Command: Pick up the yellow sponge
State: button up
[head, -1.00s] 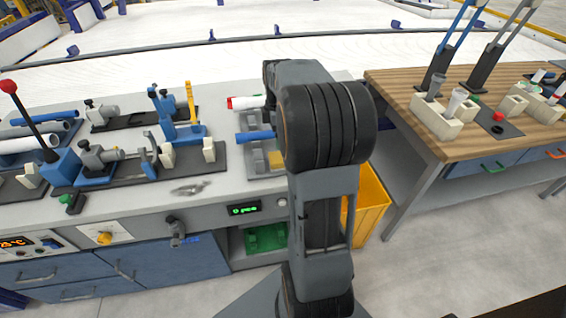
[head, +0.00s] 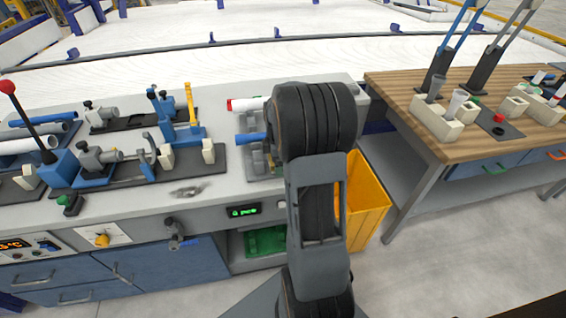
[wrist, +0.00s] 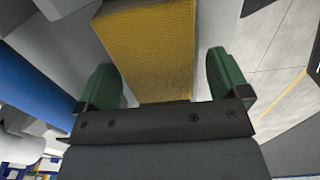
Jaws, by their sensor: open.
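The yellow sponge (wrist: 150,48) fills the upper middle of the wrist view, a block with a textured face. My gripper (wrist: 165,80) has its two green fingers apart, one on each side of the sponge's near part. I cannot tell whether either finger touches it. In the head view my arm hides the gripper and the sponge, by the grey tray (head: 250,170) at the right end of the grey bench.
A blue pipe (head: 250,138) and a white pipe with a red end (head: 245,104) lie left of my arm. A blue pipe (wrist: 35,80) shows at the wrist view's left. A yellow bin (head: 368,205) stands below the bench's right end. A wooden table (head: 430,140) stands to the right.

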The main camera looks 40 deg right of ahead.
jog(key=c, duration=1)
jog(key=shift+r, duration=0.6)
notch_tip(320, 180, up, 2)
jog(key=shift+r, duration=0.1)
jog(key=s+a+r, duration=0.1)
jog(key=s+r, duration=0.8)
jog(key=s, duration=0.5)
jog(key=shift+r, duration=0.25)
